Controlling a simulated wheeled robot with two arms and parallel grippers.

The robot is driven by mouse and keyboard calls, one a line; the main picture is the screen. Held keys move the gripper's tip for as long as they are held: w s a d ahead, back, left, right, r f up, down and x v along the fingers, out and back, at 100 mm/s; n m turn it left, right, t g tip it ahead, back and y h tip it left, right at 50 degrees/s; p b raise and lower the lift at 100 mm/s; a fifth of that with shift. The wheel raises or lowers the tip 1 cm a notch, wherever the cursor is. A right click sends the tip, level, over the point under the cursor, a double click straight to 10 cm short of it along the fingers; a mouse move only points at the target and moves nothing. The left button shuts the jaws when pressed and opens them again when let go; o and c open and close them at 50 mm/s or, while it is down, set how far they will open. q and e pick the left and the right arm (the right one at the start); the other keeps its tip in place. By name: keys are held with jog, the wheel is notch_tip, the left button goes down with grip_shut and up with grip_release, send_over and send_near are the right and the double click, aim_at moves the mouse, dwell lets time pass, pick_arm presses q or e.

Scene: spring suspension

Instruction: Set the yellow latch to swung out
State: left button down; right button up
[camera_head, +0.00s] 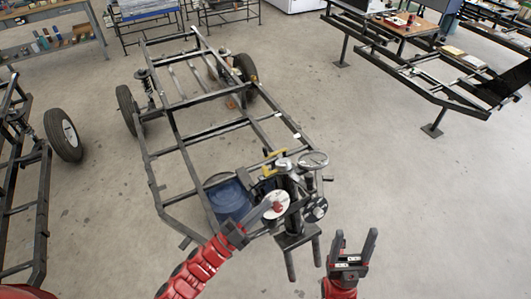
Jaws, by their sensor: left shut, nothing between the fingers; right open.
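The yellow latch (267,170) is a small yellow piece at the front end of the dark metal chassis frame (205,134), beside a cluster of dark cylinders and discs. Its exact swing position is too small to tell. My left gripper (266,209) reaches up from the lower left and is shut and empty. My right gripper (355,238) is open and empty over the floor, to the lower right of the cluster.
A blue round container (229,199) sits within the frame, left of the cluster. A grey round plate (313,160) tops the cluster's right side. Another frame with a wheel (64,137) stands at left. A raised frame (425,75) is at upper right. Floor at right is clear.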

pick_arm(q)
jog(key=w+a+f+m+g+y, duration=0.1)
jog(key=w+f+m+g+y, duration=0.1)
jog(key=w+f+y, duration=0.4)
jog(key=t+y+p, duration=0.1)
jog(key=y, duration=0.2)
send_near(265, 155)
jog(key=shift+m, duration=0.3)
jog(key=shift+w+d+r+p, duration=0.1)
jog(key=shift+w+d+p, duration=0.35)
jog(key=shift+w+d, duration=1)
jog(key=shift+w+d+r+p, duration=0.15)
jog(key=shift+w+d+p, duration=0.25)
jog(key=shift+w+d, duration=1.05)
jog(key=shift+w+a, duration=0.1)
jog(key=shift+a, duration=0.05)
